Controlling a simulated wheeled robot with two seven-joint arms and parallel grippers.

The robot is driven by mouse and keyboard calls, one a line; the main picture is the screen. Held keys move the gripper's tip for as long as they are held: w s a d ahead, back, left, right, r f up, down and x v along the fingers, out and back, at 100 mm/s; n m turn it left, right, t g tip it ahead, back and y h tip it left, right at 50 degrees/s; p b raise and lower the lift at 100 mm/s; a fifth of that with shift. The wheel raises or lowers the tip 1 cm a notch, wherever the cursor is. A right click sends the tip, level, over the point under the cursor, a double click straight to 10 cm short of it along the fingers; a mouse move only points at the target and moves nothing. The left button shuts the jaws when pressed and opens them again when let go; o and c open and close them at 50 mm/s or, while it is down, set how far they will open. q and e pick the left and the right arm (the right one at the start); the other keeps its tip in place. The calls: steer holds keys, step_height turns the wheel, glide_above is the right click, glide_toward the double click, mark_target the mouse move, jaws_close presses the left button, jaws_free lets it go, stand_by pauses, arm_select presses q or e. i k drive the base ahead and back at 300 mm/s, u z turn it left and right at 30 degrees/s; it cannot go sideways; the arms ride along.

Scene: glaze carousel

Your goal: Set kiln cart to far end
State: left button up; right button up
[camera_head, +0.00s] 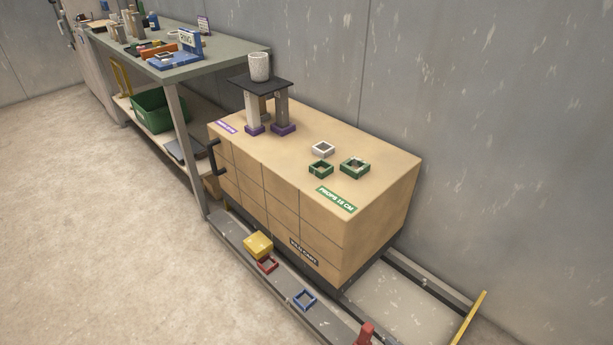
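The kiln cart (275,196) is a tan, brick-patterned block with a dark "KILN CART" label (303,251) on its long front side. A black handle (217,158) is on its left end. It stands on dark rails (428,278) beside the wall, near the table, and bare track shows to its lower right. On its top, a black shelf (261,84) rests on several grey props with purple feet, and a pale speckled cup (259,66) stands on the shelf. Neither of my grippers is in view.
A yellow bar (468,318) crosses the track's right end. The left floor is clear.

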mark_target(331, 194)
steer(key=u, duration=1.55)
steer(key=i, duration=2.65)
steer(key=z, duration=3.1)
steer(key=i, duration=0.5)
steer(key=u, duration=0.05)
